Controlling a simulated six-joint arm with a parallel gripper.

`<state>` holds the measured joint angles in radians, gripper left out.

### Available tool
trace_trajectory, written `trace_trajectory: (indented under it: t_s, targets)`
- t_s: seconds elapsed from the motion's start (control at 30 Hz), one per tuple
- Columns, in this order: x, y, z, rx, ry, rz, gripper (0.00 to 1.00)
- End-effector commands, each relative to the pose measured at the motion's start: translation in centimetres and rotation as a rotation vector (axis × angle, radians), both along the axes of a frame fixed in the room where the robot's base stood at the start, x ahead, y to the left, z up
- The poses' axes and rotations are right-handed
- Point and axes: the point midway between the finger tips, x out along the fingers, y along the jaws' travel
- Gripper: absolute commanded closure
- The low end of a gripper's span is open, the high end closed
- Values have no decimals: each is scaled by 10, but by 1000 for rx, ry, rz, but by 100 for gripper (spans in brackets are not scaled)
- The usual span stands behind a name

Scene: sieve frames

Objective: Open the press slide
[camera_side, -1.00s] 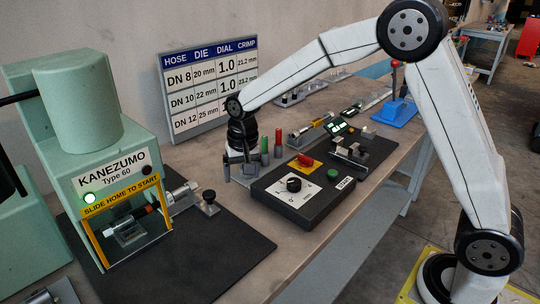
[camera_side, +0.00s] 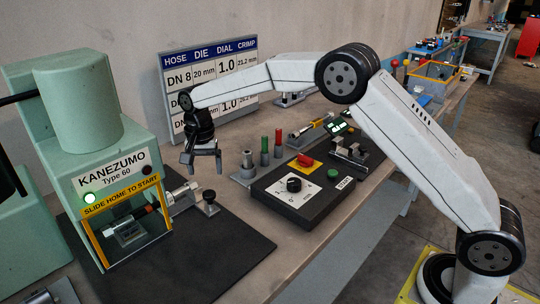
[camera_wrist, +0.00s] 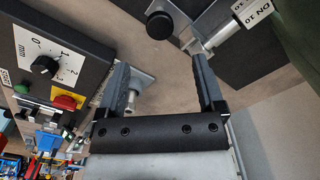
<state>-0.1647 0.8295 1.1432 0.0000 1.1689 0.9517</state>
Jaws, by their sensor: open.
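The green press (camera_side: 85,110) stands at the left, with a yellow-framed opening (camera_side: 128,228) at its front and a lit green lamp. A slide with a black knob (camera_side: 209,196) sticks out to the right of the opening. A hose fitting with an orange band lies inside the opening. My gripper (camera_side: 204,170) is open and empty, pointing down above and slightly behind the knob. In the wrist view my open gripper (camera_wrist: 166,66) shows, with the black knob (camera_wrist: 160,25) beyond the fingertips, apart from them. A label on the slide's bar (camera_wrist: 252,12) reads DN 10.
A black control box (camera_side: 310,185) with a dial, red switch and green button stands right of the press. A grey stand with pins (camera_side: 247,168), one green and one red, is beside it. The hose chart (camera_side: 210,85) stands behind. The black mat (camera_side: 225,250) is clear in front.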

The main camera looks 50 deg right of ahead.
Motion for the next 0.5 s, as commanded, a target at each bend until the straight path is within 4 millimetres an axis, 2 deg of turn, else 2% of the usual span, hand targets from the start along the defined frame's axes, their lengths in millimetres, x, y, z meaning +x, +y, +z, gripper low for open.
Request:
trace_trajectory:
  t_s: [0.27, 0.5]
  targets:
    - [0, 0, -20, 0, 3, 1, 13]
    - [-1, 0, -49, 0, 3, 1, 13]
